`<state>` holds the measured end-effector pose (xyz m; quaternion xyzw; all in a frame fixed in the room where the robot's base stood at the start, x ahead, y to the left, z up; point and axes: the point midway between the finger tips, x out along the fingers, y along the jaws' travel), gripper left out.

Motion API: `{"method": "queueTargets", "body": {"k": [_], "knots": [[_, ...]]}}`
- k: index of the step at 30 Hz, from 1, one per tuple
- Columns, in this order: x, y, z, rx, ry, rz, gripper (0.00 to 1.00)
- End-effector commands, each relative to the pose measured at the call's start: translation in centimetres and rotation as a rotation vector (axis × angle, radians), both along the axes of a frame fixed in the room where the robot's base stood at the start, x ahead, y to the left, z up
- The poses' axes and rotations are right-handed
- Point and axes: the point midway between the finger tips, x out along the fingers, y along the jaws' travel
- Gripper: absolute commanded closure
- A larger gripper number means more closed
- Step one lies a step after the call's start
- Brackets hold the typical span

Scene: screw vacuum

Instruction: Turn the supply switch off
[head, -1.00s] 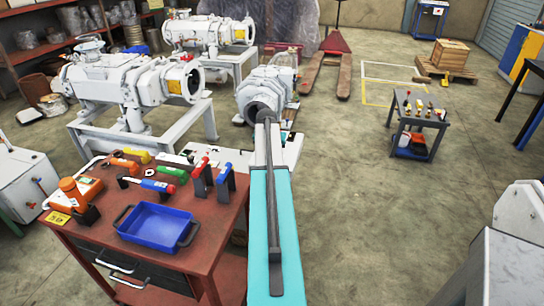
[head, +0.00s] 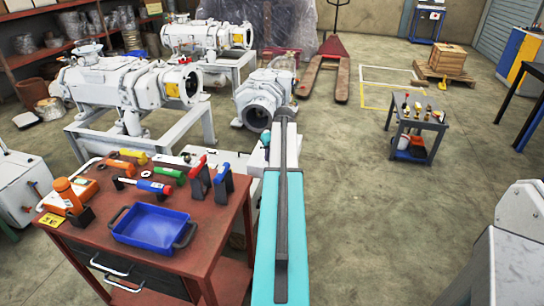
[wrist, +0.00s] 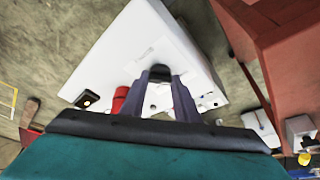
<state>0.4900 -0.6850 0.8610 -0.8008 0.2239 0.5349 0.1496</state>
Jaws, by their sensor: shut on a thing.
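In the wrist view a white box-like cabinet (wrist: 112,58) lies below me, with small fittings on its face. My gripper (wrist: 161,74) reaches onto this face, its two dark fingers close around a small dark knob (wrist: 159,76). The knob looks like the supply switch, but its marking and position cannot be read. A red cylindrical part (wrist: 120,98) is just left of the fingers, and a black piece with a light spot (wrist: 87,100) is farther left. In the head view my teal arm hides the gripper and the switch.
A red workbench (head: 215,240) with a blue tray (head: 152,228) and several tools stands left of my arm. White pumps (head: 120,85) on stands are behind it. A small tool cart (head: 418,125) is at the right. Open floor lies right of my arm.

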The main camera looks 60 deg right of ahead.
Motion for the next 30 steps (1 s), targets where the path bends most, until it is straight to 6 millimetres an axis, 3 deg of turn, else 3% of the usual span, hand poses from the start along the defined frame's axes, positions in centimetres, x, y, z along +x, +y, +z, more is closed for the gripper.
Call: {"method": "queueTargets", "body": {"k": [21,22,24,30], "knots": [[0.16,-0.14,0.18,-0.004,-0.003,0.083,0.94],[0.16,-0.13,0.18,-0.004,-0.003,0.084,0.67],[0.15,-0.1,0.16,-0.003,-0.003,0.083,0.55],[0.09,-0.06,0.08,-0.001,-0.001,0.082,0.53]]}}
